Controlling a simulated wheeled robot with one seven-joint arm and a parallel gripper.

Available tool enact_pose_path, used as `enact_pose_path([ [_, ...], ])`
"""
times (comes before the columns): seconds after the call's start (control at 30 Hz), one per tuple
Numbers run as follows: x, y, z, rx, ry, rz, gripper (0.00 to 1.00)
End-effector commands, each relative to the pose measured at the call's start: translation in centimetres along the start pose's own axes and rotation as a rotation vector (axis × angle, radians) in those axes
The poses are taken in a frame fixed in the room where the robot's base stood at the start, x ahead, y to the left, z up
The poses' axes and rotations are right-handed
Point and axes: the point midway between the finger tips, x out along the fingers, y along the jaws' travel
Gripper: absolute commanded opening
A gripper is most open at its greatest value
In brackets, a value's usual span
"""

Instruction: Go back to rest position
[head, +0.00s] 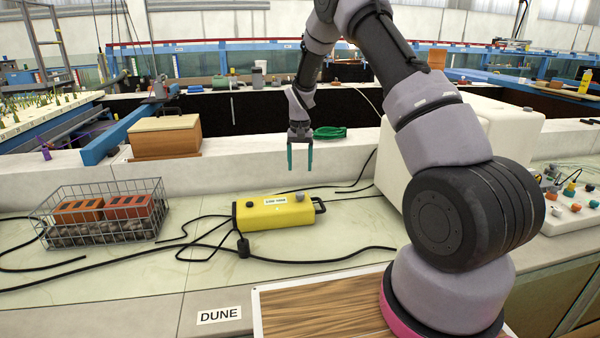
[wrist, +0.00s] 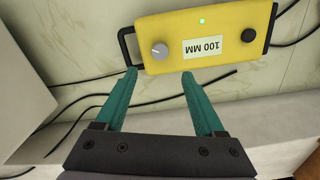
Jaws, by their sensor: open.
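My gripper (head: 300,157) hangs from my arm with its two teal fingers pointing down, above the back part of the bench. It is open and nothing is between the fingers. In the wrist view the open fingers (wrist: 158,76) point toward a yellow control box (wrist: 207,35). The same yellow box (head: 272,214) lies on the pale bench top, below and a little left of the gripper in the head view. The fingers look apart from the box.
A wire basket (head: 103,222) with red-brown bricks and stones stands at left. A wooden box (head: 165,137) sits on the ledge behind. Black cables (head: 330,258) run over the bench. A white block (head: 510,135) and a connector panel (head: 572,207) are at right. A "DUNE" label (head: 219,315) marks the front.

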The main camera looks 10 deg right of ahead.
Motion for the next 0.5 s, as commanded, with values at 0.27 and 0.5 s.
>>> enact_pose_path([
  [0.27,-0.1,0.0,0.0,0.0,0.0,0.0,0.71],
  [0.5,-4.5,0.7,0.6,0.011,0.033,-0.028,0.71],
])
